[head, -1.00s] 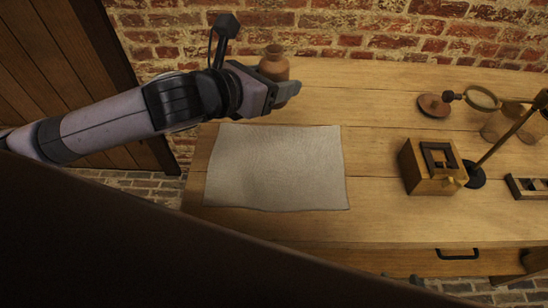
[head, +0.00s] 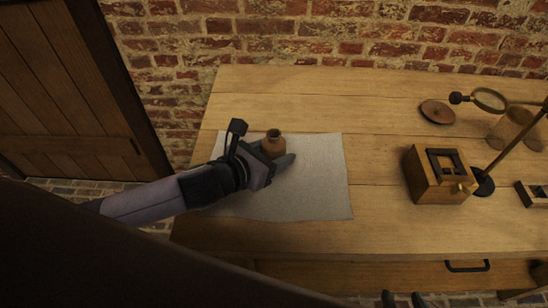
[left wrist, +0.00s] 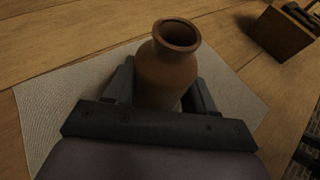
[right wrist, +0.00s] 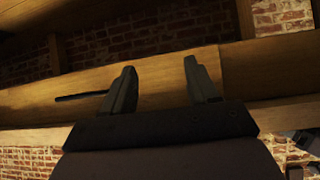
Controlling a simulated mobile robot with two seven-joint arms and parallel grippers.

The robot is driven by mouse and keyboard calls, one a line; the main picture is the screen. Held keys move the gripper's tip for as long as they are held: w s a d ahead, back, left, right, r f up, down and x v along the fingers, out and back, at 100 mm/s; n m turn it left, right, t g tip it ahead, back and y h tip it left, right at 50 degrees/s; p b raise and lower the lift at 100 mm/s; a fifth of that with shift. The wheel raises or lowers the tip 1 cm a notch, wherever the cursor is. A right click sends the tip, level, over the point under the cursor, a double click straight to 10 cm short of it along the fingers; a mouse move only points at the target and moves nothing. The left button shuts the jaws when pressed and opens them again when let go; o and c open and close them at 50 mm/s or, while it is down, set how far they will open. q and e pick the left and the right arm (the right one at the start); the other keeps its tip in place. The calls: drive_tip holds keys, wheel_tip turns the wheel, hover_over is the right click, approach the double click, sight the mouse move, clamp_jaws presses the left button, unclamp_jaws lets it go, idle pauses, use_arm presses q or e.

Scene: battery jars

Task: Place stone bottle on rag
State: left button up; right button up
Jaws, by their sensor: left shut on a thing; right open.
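The stone bottle (head: 273,144) is brown with a narrow neck and an open mouth. It is upright over the grey-white rag (head: 310,190), which lies flat on the wooden table. My left gripper (head: 281,160) is shut on the bottle; the left wrist view shows the bottle (left wrist: 168,72) between the two fingers. I cannot tell whether the bottle's base touches the rag (left wrist: 50,110). My right gripper (right wrist: 160,85) is open and empty in the right wrist view, low beside the table's front; its fingertips (head: 403,299) show at the bottom of the head view.
A wooden box with a dark frame (head: 437,180) stands right of the rag. Beyond it are a round brown disc (head: 437,112), a magnifying glass (head: 489,100) and brown jars (head: 515,128). The table's far left and back are clear. A brick wall stands behind.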

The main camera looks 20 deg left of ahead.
use_arm(q)
drive_tip(key=shift+f, duration=0.6)
drive_tip(key=shift+f, duration=0.15)
drive_tip(key=shift+f, duration=0.4)
drive_tip(key=shift+s+f, duration=0.1)
drive_tip(key=shift+f, duration=0.15)
drive_tip(key=shift+c, duration=1.1)
drive_tip(key=o, duration=1.4)
drive_tip(key=shift+f, duration=0.1)
